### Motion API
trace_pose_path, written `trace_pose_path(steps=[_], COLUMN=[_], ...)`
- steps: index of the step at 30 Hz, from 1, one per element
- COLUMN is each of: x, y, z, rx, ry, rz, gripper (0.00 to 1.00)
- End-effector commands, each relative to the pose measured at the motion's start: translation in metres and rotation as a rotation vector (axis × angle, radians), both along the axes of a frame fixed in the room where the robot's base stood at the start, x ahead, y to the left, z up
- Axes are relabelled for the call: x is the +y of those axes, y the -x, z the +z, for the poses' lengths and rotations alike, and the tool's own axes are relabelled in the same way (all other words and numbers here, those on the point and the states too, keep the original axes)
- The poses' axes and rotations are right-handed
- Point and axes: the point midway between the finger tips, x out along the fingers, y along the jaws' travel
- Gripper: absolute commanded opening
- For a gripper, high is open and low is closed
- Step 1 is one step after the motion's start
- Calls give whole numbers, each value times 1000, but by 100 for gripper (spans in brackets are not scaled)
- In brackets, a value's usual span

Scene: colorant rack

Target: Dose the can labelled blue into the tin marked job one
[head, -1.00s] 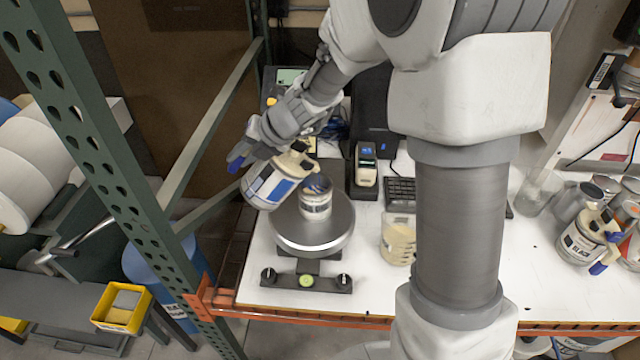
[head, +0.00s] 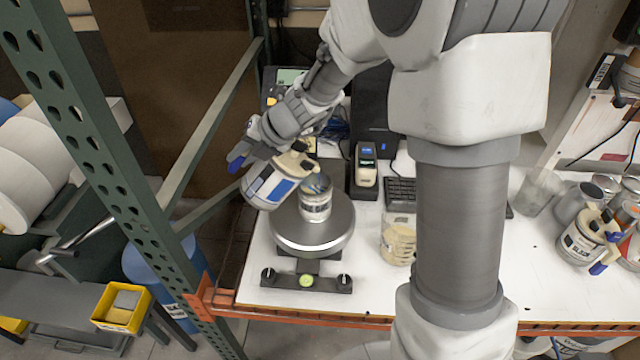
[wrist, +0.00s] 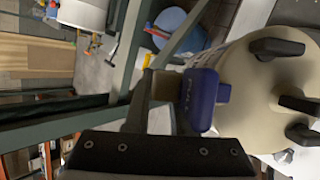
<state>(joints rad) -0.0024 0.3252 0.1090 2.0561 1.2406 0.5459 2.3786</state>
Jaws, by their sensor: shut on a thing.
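My gripper (head: 258,148) is shut on the handle side of a cream can (head: 272,182) with a blue label patch. The can is held tilted in the air, its top towards the right, up beside a small open tin (head: 316,203). Its cream top with dark knobs shows in the wrist view (wrist: 262,85), next to a blue handle part (wrist: 203,100). The tin stands upright on the round scale plate (head: 312,238); its marking is too small to read. Blue and some yellowish tone show inside it. I cannot tell whether anything is flowing from the can.
A cream-filled clear container (head: 398,240) stands right of the scale. A can labelled black (head: 582,240) and several other cans stand at the far right. A green rack post (head: 110,150) rises at left.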

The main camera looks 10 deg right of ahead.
Motion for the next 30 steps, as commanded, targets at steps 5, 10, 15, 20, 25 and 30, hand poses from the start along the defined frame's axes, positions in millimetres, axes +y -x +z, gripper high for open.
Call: trace_pose_path(steps=[5, 10, 15, 20, 25, 30], x=[0, 10, 30, 37, 36, 40], y=[-1, 0, -1, -2, -2, -2], z=[2, -3, -24, -45, -46, -53], rx=[-4, -4, 0, 5, 5, 9], ry=[-1, 49, 175, 253, 256, 279], rz=[0, 9, 10, 4, 0, 3], gripper=[0, 0, 0, 0, 0, 0])
